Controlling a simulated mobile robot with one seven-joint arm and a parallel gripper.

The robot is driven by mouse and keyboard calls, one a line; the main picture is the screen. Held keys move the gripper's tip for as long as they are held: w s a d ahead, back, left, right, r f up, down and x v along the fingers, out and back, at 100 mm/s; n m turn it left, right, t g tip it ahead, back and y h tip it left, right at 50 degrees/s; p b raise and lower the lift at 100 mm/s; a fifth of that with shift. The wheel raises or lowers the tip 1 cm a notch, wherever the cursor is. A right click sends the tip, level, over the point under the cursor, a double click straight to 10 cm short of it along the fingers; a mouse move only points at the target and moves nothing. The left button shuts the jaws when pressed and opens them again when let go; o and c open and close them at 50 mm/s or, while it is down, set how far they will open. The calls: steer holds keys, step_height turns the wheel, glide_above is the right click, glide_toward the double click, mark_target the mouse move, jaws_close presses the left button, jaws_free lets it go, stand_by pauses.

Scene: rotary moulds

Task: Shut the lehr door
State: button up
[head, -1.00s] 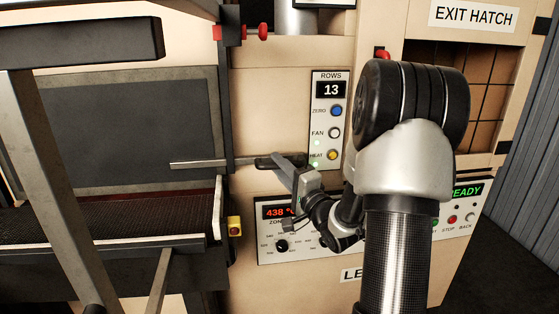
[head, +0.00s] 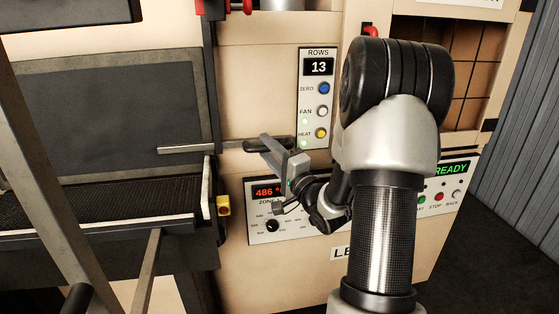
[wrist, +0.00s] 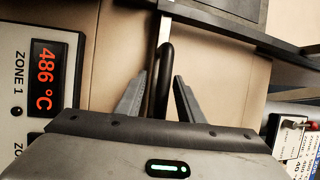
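A pale metal bar (head: 190,149) with a black grip (head: 255,145) sticks out level across a dark upright post, left of the ROWS panel. A large dark grey framed panel (head: 110,105) stands at the left behind the conveyor; I cannot tell for certain which part is the lehr door. My gripper (head: 280,155) is at the black grip. In the wrist view the grip (wrist: 164,75) lies between my two grey fingers (wrist: 161,84), with narrow gaps showing on both sides, so the gripper looks open around it. My arm hides part of the machine front and a sign beginning "LE".
The conveyor belt (head: 90,200) and its frame lie at the lower left, with a yellow button box (head: 223,206) beside them. The ROWS panel (head: 318,95) and the 486° temperature panel (head: 264,193) sit close to my gripper. Open floor (head: 490,215) is at the right.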

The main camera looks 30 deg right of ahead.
steer(key=p+v, duration=0.3)
steer(key=v, duration=1.4)
